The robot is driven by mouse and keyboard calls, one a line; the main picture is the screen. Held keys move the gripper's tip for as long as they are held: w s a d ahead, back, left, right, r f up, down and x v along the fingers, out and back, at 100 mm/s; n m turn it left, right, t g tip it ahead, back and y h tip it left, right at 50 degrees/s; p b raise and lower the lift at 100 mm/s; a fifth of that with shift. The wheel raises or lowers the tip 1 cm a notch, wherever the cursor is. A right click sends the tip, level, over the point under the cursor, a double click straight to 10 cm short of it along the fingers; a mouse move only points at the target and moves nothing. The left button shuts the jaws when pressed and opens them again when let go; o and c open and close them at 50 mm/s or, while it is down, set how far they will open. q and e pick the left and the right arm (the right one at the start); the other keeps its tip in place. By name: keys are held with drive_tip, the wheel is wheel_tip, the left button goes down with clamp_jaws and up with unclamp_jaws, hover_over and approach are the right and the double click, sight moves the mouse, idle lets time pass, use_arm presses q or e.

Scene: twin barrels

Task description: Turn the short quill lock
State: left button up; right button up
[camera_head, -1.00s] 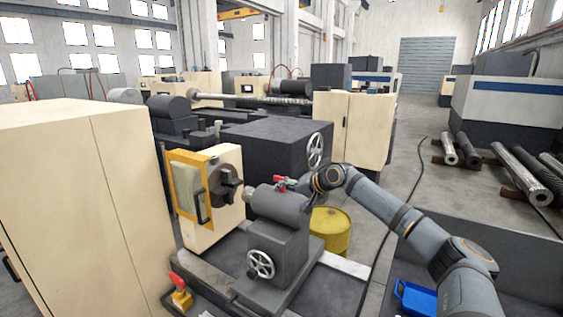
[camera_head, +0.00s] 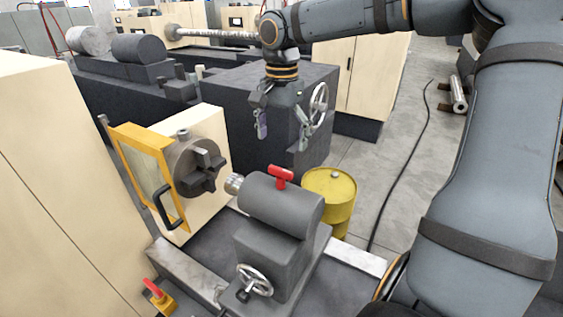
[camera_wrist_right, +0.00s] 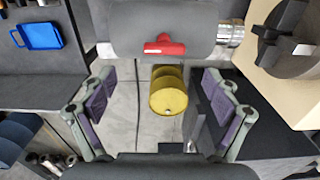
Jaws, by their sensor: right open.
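The short quill lock is the red T-shaped handle (camera_head: 281,176) on top of the grey tailstock (camera_head: 282,205). It also shows in the right wrist view (camera_wrist_right: 164,46), with its bar lying across the picture. My right gripper (camera_head: 282,142) hangs from above, open and empty, above and beyond the red handle and apart from it. In the right wrist view its two fingers (camera_wrist_right: 160,112) are wide apart, with the handle beyond the fingertips in the upper middle. My left gripper is not in view.
A chuck (camera_head: 199,166) with a yellow-framed guard (camera_head: 150,175) stands left of the tailstock. A handwheel (camera_head: 254,281) is on the tailstock's front. A yellow barrel (camera_head: 331,192) stands behind right. A red-topped lever (camera_head: 157,292) is at lower left.

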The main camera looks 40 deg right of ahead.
sight(281, 169)
drive_tip(key=f, duration=0.4)
drive_tip(key=shift+w+d+p, duration=0.1)
drive_tip(key=shift+w+p, duration=0.15)
drive_tip(key=shift+p, duration=0.15)
drive_tip(key=f, duration=0.3)
drive_tip(key=f+p, duration=0.1)
drive_tip(key=shift+w+d+f, duration=0.15)
drive_tip(key=shift+w+d, duration=0.1)
drive_tip(key=shift+w, duration=0.15)
drive_tip(key=shift+s+f, duration=0.1)
drive_tip(key=shift+f, duration=0.15)
drive_tip(key=shift+s+a, duration=0.2)
drive_tip(key=shift+w+d+f, duration=0.1)
drive_tip(key=c, duration=0.4)
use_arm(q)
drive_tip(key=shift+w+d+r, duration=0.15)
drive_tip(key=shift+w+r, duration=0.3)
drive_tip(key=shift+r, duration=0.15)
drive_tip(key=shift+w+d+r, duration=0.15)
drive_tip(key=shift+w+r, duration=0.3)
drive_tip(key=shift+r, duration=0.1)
use_arm(e)
drive_tip(key=c, duration=0.8)
